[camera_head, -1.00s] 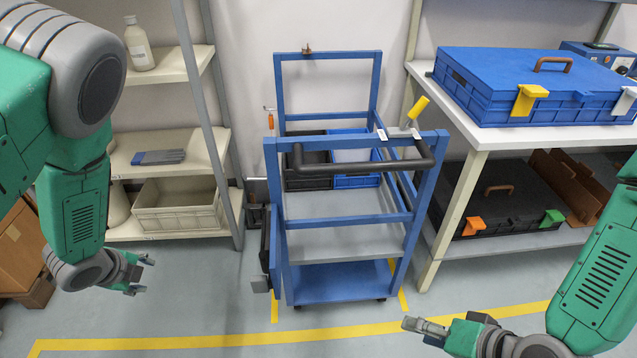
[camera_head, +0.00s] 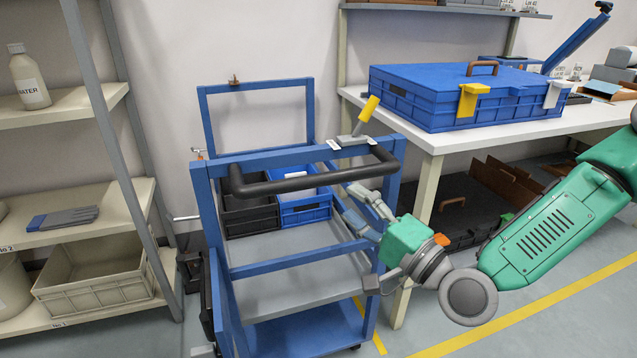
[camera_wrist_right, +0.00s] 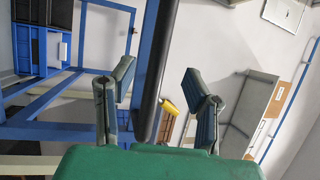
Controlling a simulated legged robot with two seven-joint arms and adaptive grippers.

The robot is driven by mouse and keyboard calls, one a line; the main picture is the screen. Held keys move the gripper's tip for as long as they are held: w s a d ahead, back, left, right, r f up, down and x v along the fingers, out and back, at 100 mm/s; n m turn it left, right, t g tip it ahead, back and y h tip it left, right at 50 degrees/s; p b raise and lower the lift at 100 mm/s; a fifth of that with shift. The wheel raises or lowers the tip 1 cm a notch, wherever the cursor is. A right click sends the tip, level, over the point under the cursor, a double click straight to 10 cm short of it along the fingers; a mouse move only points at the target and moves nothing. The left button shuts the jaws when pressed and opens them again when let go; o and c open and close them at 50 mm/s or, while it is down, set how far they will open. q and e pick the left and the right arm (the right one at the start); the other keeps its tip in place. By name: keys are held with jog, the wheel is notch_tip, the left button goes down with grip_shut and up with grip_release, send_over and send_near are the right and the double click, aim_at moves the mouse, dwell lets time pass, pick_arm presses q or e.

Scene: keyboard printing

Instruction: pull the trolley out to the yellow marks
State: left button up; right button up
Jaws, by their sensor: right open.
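The blue trolley (camera_head: 277,259) stands between the shelf rack and the white table, with a black push handle (camera_head: 312,180) across its front. A yellow-handled lever (camera_head: 366,113) sits on its top right corner. My right gripper (camera_head: 368,204) is open beside the trolley's right front side, just below the handle. In the right wrist view, the handle (camera_wrist_right: 150,75) runs between the spread fingers (camera_wrist_right: 160,95), beyond their tips or between them; I cannot tell which. Yellow floor marks (camera_head: 545,303) show at the lower right. My left gripper is out of view.
The white table (camera_head: 440,141) with a blue case (camera_head: 455,97) stands right of the trolley, its leg close to my right gripper. A shelf rack (camera_head: 105,211) with a beige crate (camera_head: 95,271) stands at left. Black and blue bins (camera_head: 250,216) sit in the trolley.

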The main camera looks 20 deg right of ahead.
aim_at(323, 181)
jog(key=x, duration=0.8)
jog(key=shift+w+f+b, duration=0.1)
jog(key=shift+w+b, duration=0.15)
jog(key=shift+b, duration=0.15)
grip_shut()
